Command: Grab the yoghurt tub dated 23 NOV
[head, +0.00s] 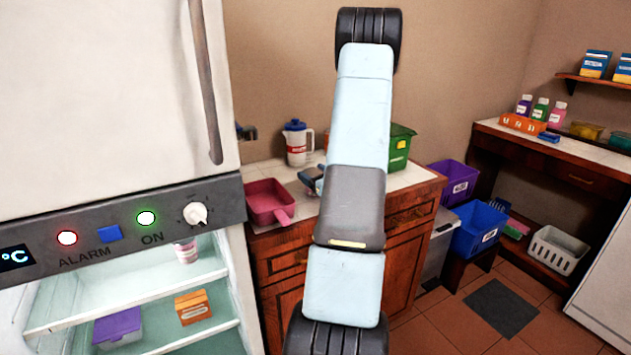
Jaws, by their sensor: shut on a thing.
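A white tub with a pinkish label (186,251) stands on the upper shelf inside the open fridge, close under the control panel. Its upper part is cut off by the panel, and no date can be read on it. My arm, pale blue and grey, rises through the middle of the head view and hides part of the counter.
The fridge (124,231) holds a purple-lidded box (117,328) and an orange carton (193,307). On the counter are a pink pan (268,203), a white jug (297,143) and a green box (401,147). Purple (452,182) and blue (477,229) bins stand right.

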